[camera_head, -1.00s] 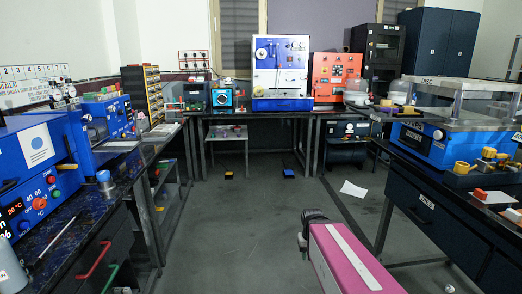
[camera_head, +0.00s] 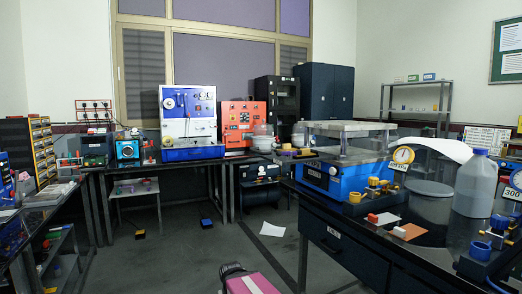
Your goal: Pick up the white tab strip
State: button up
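I cannot make out a white tab strip for certain in this view. A small white sheet (camera_head: 383,219) with a red block on it lies on the right bench, but I cannot tell if it is the strip. A larger white sheet (camera_head: 271,229) lies on the floor. My pink arm link shows at the bottom edge, with a dark rounded part beside it. My gripper's fingers are not visible.
The dark right bench (camera_head: 345,228) carries a blue machine (camera_head: 335,178), gauges and a grey jug (camera_head: 474,184). A back bench holds a blue-and-white machine (camera_head: 188,120) and an orange one (camera_head: 242,125). Grey floor (camera_head: 180,262) is open between the benches.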

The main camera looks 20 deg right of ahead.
aim_at(409, 231)
jog(key=k+z, duration=0.1)
jog(key=z, duration=0.35)
jog(key=l+z, duration=0.15)
jog(key=z, duration=0.3)
jog(key=k+l+z, duration=0.1)
jog(key=z, duration=0.35)
jog(key=l+z, duration=0.1)
jog(key=z, duration=0.35)
jog(key=k+l+u, duration=0.15)
jog(key=l, duration=0.15)
